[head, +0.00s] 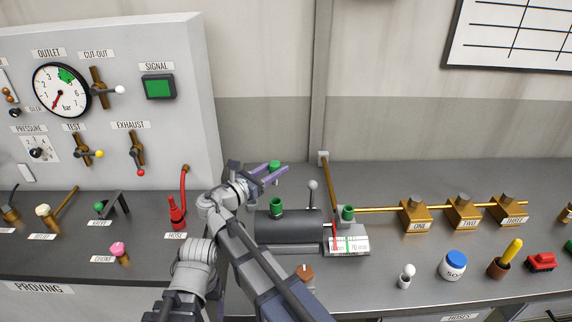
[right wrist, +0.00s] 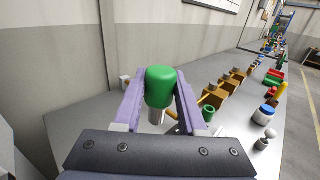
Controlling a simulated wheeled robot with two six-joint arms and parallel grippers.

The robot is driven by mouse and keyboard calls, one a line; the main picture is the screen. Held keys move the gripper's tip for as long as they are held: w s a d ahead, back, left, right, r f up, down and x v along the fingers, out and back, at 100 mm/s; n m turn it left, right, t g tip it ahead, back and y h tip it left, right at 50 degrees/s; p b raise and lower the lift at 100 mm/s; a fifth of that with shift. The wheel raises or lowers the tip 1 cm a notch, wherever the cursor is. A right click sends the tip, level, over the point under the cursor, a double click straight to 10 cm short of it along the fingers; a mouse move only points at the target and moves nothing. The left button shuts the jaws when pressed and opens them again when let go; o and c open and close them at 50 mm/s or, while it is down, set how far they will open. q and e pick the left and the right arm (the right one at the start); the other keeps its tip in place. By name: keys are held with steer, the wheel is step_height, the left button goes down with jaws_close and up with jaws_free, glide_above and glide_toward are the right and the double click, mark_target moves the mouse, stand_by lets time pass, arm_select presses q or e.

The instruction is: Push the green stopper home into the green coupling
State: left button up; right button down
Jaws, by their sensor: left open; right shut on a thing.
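My right gripper (head: 267,172) has purple fingers shut on the green stopper (head: 274,165). In the right wrist view the stopper (right wrist: 160,86) is upright between the fingers (right wrist: 160,92), with a metal shank below its green head. A green cup-shaped fitting (head: 277,205) stands on the left end of the dark cylinder, below the gripper in the picture and apart from the stopper. A second green fitting (head: 348,212) stands by the brass pipe; I cannot tell which one is the coupling. My left gripper is not seen.
The dark cylinder (head: 290,224) and a gauge plate (head: 348,241) are on the bench. A knobbed lever (head: 312,190) and an upright brass bar (head: 331,190) stand nearby. Brass blocks (head: 416,215) line the pipe to the right. The grey panel (head: 190,120) is at left.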

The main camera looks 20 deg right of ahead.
mark_target(275, 183)
steer(key=shift+f, duration=0.1)
stand_by(0.3)
step_height(275, 183, down, 6)
steer(key=b, duration=0.6)
steer(key=shift+f+b, duration=1.8)
steer(key=shift+b, duration=0.15)
stand_by(1.2)
steer(key=shift+c, duration=1.9)
jaws_free()
